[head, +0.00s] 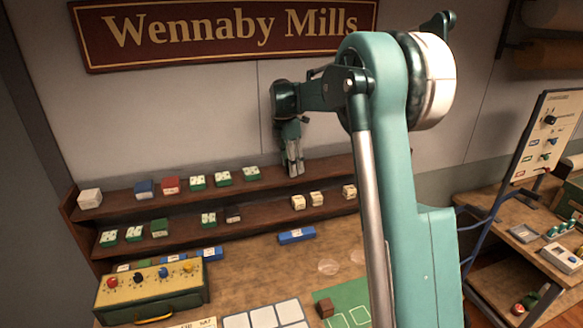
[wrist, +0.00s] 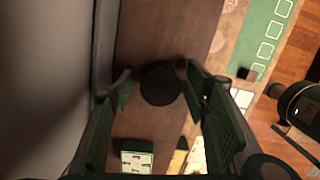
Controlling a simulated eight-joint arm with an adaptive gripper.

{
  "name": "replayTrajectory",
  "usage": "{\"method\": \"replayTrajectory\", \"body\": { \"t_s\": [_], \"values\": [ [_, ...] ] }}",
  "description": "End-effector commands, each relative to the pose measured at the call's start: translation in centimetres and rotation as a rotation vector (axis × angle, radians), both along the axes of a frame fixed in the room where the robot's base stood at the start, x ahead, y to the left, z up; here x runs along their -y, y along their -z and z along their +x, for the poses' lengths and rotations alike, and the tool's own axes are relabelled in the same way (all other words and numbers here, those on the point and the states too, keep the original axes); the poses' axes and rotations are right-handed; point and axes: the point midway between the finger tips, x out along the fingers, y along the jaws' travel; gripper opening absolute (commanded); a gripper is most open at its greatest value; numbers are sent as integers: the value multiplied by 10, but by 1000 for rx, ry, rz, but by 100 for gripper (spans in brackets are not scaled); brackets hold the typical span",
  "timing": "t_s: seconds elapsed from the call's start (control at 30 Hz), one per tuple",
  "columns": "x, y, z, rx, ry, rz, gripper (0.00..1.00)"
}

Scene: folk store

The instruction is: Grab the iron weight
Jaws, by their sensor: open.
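A dark, round iron weight (wrist: 160,84) stands on the wooden shelf in the wrist view, between the fingertips of my gripper (wrist: 157,73). The fingers are open, one on each side of it. I cannot tell whether either finger touches it. In the head view my gripper (head: 295,170) points down at the top shelf, to the right of the green boxes. The weight is not clearly visible there, as the gripper seems to hide it.
A green-and-white box (wrist: 136,158) lies close to the fingers in the wrist view. In the head view the top shelf (head: 235,188) holds several small boxes to the left of the gripper. The wall is close behind. A yellow-green control box (head: 152,293) stands on the counter.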

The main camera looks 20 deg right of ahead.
Motion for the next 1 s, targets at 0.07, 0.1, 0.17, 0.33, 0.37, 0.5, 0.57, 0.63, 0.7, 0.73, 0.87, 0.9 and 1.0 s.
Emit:
{"method": "replayTrajectory", "body": {
  "t_s": [0.07, 0.1, 0.17, 0.33, 0.37, 0.5, 0.57, 0.63, 0.7, 0.73, 0.87, 0.9, 1.0],
  "values": [
    [0, 0, 0, 0, 0, 0, 47],
    [0, 0, 0, 0, 0, 0, 47],
    [0, 0, 0, 0, 0, 0, 47],
    [0, 0, 0, 0, 0, 0, 40],
    [0, 0, 0, 0, 0, 0, 36],
    [0, 0, 0, 0, 0, 0, 18],
    [0, 0, 0, 0, 0, 0, 10],
    [0, -1, 0, 0, 0, 0, 5],
    [0, -1, 0, 0, 0, 0, 5],
    [0, -1, 0, 0, 0, 0, 5],
    [0, -1, 0, 0, 0, 0, 5],
    [0, -2, 0, 0, 0, 0, 5],
    [0, -5, 0, 0, 0, 0, 5]
  ]
}}
